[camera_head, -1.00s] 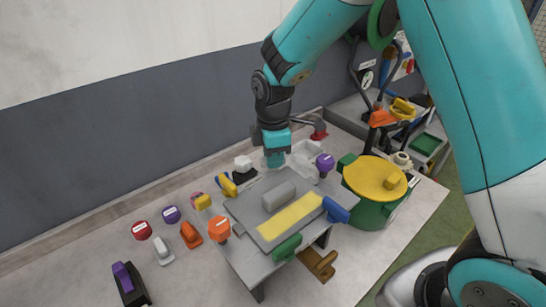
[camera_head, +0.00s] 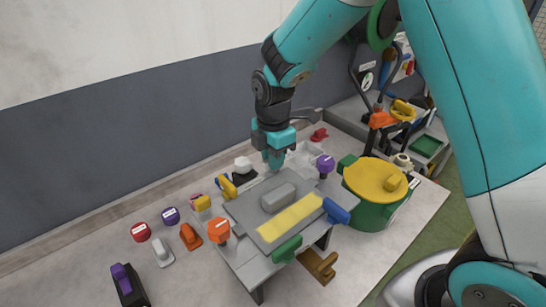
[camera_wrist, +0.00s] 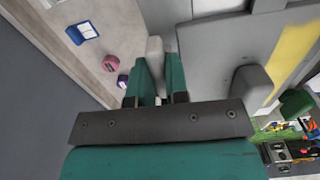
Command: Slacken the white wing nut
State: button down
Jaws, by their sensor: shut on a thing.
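The white wing nut (camera_wrist: 155,54) shows in the wrist view as a pale upright piece between my two teal fingers. My gripper (camera_wrist: 157,80) is shut on it, one finger on each side. In the head view my gripper (camera_head: 273,161) points down at the back edge of the grey table-like fixture (camera_head: 247,262), and the nut is hidden behind the fingers there.
The fixture carries a grey block (camera_head: 278,196), a yellow strip (camera_head: 290,222), an orange knob (camera_head: 219,229), a purple knob (camera_head: 325,163), and blue and green handles. A green pot with a yellow lid (camera_head: 375,179) stands right. Several small knobs lie left. A wall stands behind.

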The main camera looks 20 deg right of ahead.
jog(key=shift+w+r, duration=0.1)
jog(key=c, duration=1.1)
grip_release()
notch_tip(320, 180, up, 17)
jog(key=b, duration=0.3)
jog(key=shift+r, duration=0.2)
jog(key=s+a+f+m+y, duration=0.1)
jog(key=s+m, duration=0.3)
jog(key=s, duration=0.4)
jog(key=s+a+f+m+y+b, duration=0.1)
jog(key=s+f+m, duration=0.3)
jog(key=s, duration=0.4)
jog(key=s+a+f+m+y+b, duration=0.1)
jog(key=s+a+f+m+y, duration=0.1)
jog(key=s+m, duration=0.4)
jog(key=shift+s+a+f, duration=0.15)
jog(key=shift+s+f, duration=0.05)
jog(key=shift+s, duration=0.55)
jog(key=shift+s+a+f, duration=0.15)
jog(key=shift+s, duration=0.6)
